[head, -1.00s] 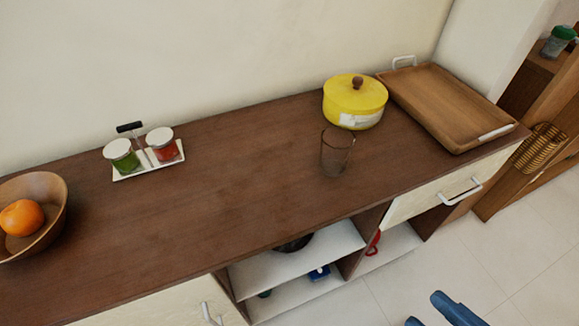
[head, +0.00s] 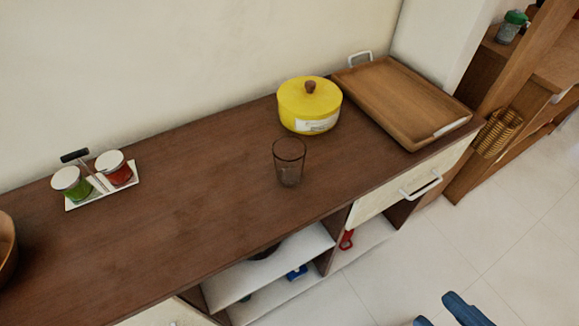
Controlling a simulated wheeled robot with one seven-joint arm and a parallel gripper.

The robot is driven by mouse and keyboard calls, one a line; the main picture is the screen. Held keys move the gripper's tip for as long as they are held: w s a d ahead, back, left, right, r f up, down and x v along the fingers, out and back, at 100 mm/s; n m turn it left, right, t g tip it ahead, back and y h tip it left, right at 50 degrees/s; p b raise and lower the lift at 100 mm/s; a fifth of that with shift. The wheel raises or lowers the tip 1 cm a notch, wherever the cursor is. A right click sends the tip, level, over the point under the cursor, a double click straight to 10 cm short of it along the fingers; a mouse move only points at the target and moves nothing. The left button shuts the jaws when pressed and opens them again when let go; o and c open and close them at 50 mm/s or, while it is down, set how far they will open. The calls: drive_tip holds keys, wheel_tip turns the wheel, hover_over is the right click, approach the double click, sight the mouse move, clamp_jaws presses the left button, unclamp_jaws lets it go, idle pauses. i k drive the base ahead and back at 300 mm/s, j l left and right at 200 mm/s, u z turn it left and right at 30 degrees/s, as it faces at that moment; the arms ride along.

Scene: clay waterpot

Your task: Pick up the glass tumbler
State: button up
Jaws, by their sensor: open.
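The glass tumbler (head: 289,163) stands upright on the brown wooden counter (head: 190,200), near its front edge. It is clear and dark-tinted, and nothing touches it. My gripper (head: 445,312) shows only in part at the bottom edge of the head view, as two blue fingers set apart. It is open and empty, in front of the counter and well to the lower right of the tumbler. The rest of the gripper is out of the frame.
A yellow lidded pot (head: 309,108) stands just behind the tumbler. A wooden tray (head: 400,100) lies to its right. A jar caddy (head: 98,180) and a bowl's edge (head: 5,248) are at the left. The counter left of the tumbler is clear. A drawer handle (head: 422,186) juts from the front.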

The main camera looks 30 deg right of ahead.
sight(288, 152)
drive_tip(key=i+l+u, duration=0.1)
drive_tip(key=l+u, duration=0.25)
drive_tip(key=i+l+u, duration=0.1)
drive_tip(key=u, duration=0.25)
drive_tip(key=l+u, duration=0.35)
drive_tip(key=k+l+u, duration=0.1)
drive_tip(key=u, duration=0.2)
drive_tip(key=k+l+u, duration=0.15)
drive_tip(key=u, duration=0.15)
